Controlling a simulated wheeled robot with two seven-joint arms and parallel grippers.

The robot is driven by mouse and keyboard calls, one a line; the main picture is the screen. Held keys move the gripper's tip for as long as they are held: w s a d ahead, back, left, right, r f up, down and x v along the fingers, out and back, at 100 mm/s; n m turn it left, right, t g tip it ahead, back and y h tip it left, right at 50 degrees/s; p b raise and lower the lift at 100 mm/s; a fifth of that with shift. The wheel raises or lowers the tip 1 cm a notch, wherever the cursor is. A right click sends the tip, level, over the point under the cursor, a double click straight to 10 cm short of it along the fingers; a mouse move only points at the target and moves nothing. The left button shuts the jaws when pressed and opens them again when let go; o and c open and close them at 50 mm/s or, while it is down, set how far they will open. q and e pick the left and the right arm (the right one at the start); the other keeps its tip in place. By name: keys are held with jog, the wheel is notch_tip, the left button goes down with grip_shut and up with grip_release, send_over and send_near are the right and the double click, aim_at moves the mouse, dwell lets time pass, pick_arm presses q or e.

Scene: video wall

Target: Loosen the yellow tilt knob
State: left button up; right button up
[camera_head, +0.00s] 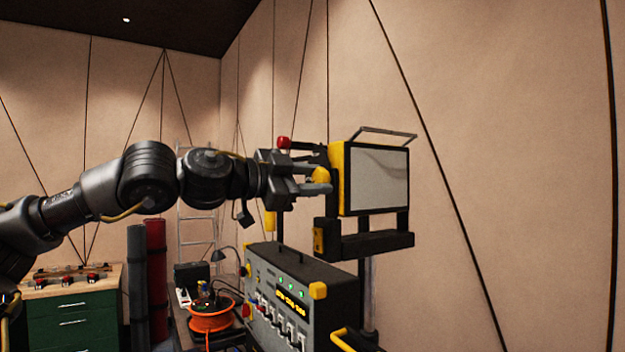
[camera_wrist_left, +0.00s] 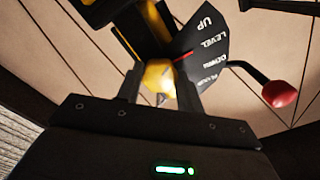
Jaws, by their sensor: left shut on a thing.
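The yellow tilt knob (camera_head: 321,175) is on the left side of a yellow-edged panel with a pale screen (camera_head: 379,180). My left gripper (camera_head: 318,180) reaches it from the left, its fingers on either side of the knob and shut on it. In the left wrist view the knob (camera_wrist_left: 159,80) sits between the two fingertips (camera_wrist_left: 160,92). A black dial plate (camera_wrist_left: 208,55) beside it reads UP, LEVEL and DOWN, with a lower word hard to read. A red pointer line lies between LEVEL and DOWN. My right gripper is not in view.
A red-ended lever (camera_head: 284,142) stands just above my left gripper; its red end also shows in the left wrist view (camera_wrist_left: 280,94). A grey control box (camera_head: 275,297) with switches stands below. An orange cable reel (camera_head: 209,316) and a green drawer cabinet (camera_head: 72,318) are at the lower left.

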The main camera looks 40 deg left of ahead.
pick_arm(q)
jog(key=o, duration=1)
jog(key=shift+s+a+f+b, duration=0.15)
jog(key=shift+s+b, duration=0.3)
jog(key=shift+s, duration=0.1)
jog(key=b+v, duration=0.4)
jog(key=v, duration=0.5)
jog(key=shift+s, duration=0.3)
jog(key=shift+a, duration=0.15)
